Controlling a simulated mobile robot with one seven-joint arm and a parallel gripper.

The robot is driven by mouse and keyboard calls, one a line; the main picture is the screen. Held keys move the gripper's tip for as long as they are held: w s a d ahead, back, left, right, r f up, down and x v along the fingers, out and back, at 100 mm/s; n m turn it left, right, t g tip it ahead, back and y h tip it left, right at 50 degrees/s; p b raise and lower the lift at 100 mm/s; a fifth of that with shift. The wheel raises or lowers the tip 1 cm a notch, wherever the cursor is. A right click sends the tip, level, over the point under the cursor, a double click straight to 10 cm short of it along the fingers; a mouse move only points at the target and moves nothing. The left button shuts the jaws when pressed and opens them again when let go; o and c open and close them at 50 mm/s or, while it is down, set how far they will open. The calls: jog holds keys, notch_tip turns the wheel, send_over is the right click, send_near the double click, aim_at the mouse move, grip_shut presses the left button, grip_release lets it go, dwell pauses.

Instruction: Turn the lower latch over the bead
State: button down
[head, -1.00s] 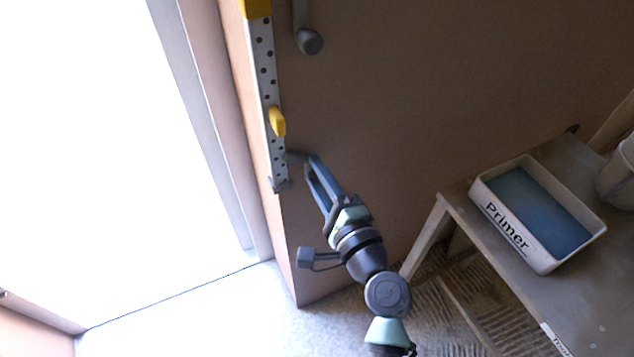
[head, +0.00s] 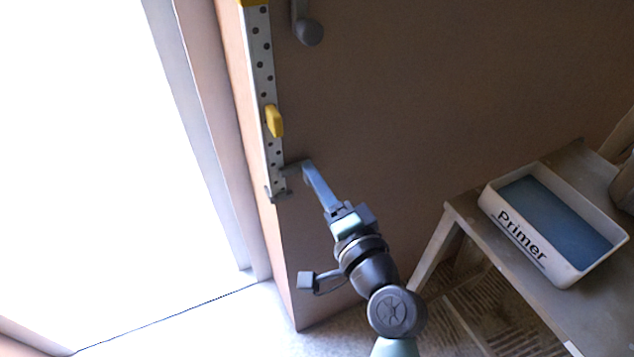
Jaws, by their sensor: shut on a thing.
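The bead (head: 263,65) is a pale perforated strip running down the edge of the brown wall in the head view. The lower latch (head: 290,169) is a small grey bar near the bead's bottom end. It points left from my fingertips, and its left end reaches the bead's right edge; I cannot tell how far it overlaps. My gripper (head: 305,174) is shut on the latch's right end, which the fingers partly hide. The upper latch (head: 309,33) hangs down on the wall, right of the bead and apart from it.
A yellow piece (head: 274,121) sits on the bead above the lower latch. A grey bracket (head: 277,194) is at the bead's foot. A bench (head: 465,215) at right carries a white Primer tray (head: 548,262) with blue inside. A bright opening fills the left.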

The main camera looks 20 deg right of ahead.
dwell(0.3)
jog(key=c, duration=0.6)
grip_release()
jog(key=s, duration=1.3)
jog(key=shift+d, duration=0.2)
